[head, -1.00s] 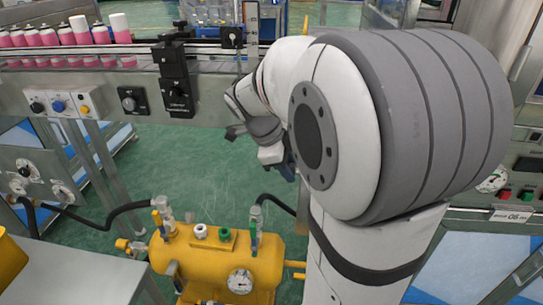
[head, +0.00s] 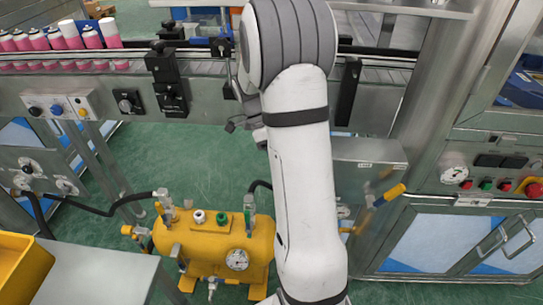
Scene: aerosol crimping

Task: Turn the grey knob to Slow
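A dark grey or black knob (head: 126,104) sits on a small dial plate on the conveyor's front rail, left of the middle. Its lettering is too small to read, so I cannot tell its setting or whether it is the task's grey knob. Another dark knob (head: 171,97) is on the black bracket to its right. My gripper (head: 234,123) is mostly hidden behind my arm. Only a small dark part shows, in front of the rail and right of the knobs, apart from them. Its opening cannot be seen.
A control box (head: 58,105) with black, blue and yellow knobs is left of the dial. Pink and white cans (head: 62,37) stand on the conveyor (head: 210,68). A yellow tank (head: 213,240) with gauge and hoses stands below. A cabinet (head: 448,185) with buttons is at right. Green floor is open between.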

